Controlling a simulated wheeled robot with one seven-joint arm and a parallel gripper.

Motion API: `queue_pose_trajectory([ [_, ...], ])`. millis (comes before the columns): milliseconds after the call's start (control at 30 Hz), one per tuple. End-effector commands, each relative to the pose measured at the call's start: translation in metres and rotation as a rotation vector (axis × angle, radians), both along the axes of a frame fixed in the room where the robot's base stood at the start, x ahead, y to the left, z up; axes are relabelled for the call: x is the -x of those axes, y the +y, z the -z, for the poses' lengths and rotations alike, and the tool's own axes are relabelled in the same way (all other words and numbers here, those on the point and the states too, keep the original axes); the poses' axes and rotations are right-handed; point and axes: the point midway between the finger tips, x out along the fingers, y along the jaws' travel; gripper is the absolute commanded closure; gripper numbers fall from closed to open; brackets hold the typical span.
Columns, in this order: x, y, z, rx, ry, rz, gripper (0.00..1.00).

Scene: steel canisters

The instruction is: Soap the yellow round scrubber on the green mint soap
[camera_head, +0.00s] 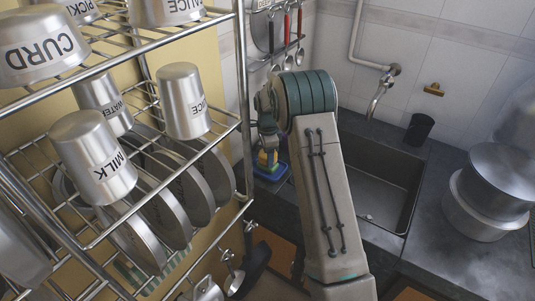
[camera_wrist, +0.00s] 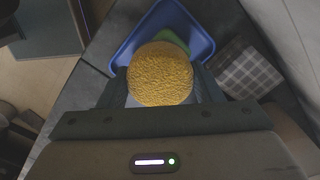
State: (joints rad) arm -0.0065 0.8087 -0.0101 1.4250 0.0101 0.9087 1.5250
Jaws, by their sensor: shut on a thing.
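The yellow round scrubber (camera_wrist: 160,72) is held between the two fingers of my gripper (camera_wrist: 162,84), which is shut on it. It also shows as a small yellow patch in the head view (camera_head: 263,161). The green mint soap (camera_wrist: 177,38) lies in a blue tray (camera_wrist: 125,51), mostly hidden behind the scrubber in the wrist view. The tray also shows in the head view (camera_head: 279,174), on the counter left of the sink. The scrubber overlaps the soap in the wrist view; I cannot tell whether they touch.
A grey checked cloth (camera_wrist: 246,70) lies right of the tray in the wrist view. In the head view, a metal rack (camera_head: 243,100) with labelled steel canisters stands close on the left. The sink (camera_head: 375,185), a black cup (camera_head: 419,129) and steel pots (camera_head: 487,205) are on the right.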

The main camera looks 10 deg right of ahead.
Motion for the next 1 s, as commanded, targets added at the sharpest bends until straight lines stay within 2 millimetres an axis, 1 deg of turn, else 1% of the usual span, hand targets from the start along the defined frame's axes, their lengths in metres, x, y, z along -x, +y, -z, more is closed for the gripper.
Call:
queue_pose_trajectory([
  [867,0.0,0.0,0.01,0.0,0.0,0.0,0.59],
  [1000,0.0,0.0,0.01,0.0,0.0,0.0,0.59],
])
